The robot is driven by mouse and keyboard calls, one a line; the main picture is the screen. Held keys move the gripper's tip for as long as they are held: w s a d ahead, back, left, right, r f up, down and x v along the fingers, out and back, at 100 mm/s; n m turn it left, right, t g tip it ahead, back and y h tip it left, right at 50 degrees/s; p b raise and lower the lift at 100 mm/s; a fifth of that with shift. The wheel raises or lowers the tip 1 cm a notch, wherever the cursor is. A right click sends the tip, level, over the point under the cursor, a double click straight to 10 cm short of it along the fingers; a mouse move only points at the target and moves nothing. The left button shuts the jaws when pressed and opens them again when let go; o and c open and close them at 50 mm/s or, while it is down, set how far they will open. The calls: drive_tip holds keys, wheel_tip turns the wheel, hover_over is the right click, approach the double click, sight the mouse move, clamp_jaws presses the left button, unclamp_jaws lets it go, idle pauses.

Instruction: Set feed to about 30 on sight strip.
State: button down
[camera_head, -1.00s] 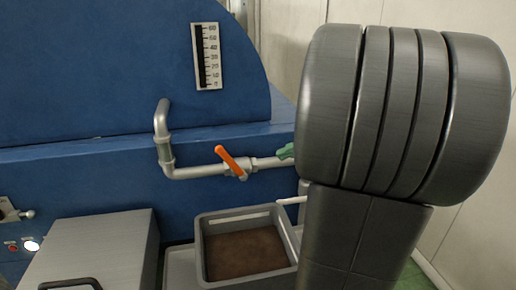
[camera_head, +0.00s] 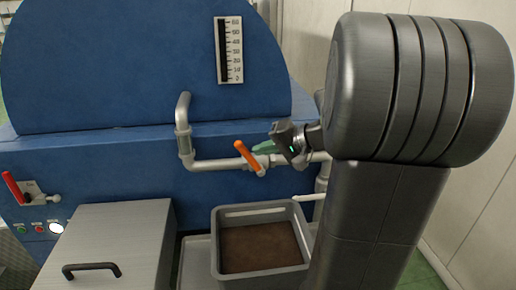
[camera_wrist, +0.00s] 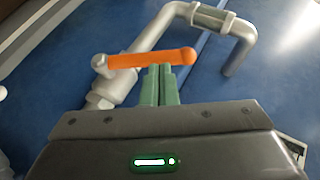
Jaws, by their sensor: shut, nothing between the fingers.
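The orange valve lever (camera_head: 249,158) is on the grey pipe at the front of the blue machine. In the head view it tilts, its upper end to the left. My gripper (camera_head: 262,148) is shut and empty, its green fingertips close to the lever's right side. In the wrist view the fingertips (camera_wrist: 160,70) are right at the orange lever (camera_wrist: 140,60), near its free end; I cannot tell whether they touch. The white sight strip (camera_head: 230,50) is on the blue panel above, with numbers and a dark column at its left; the exact reading is too small to tell.
A grey bin (camera_head: 222,268) with brown contents stands below the pipe. A metal box lid (camera_head: 118,240) with a dark handle is at the lower left. A red-handled lever (camera_head: 13,188) and several small buttons are at the far left. My arm fills the right side.

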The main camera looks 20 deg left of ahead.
sight(246, 153)
drive_tip(key=shift+x, duration=0.9)
drive_tip(key=shift+s+a+f+b, duration=0.2)
drive_tip(key=shift+a+f+b, duration=0.1)
drive_tip(key=shift+a+b, duration=0.15)
drive_tip(key=shift+s+a+b, duration=0.15)
drive_tip(key=shift+a+b, duration=0.15)
drive_tip(key=shift+a, duration=0.1)
drive_tip(key=shift+r, duration=0.1)
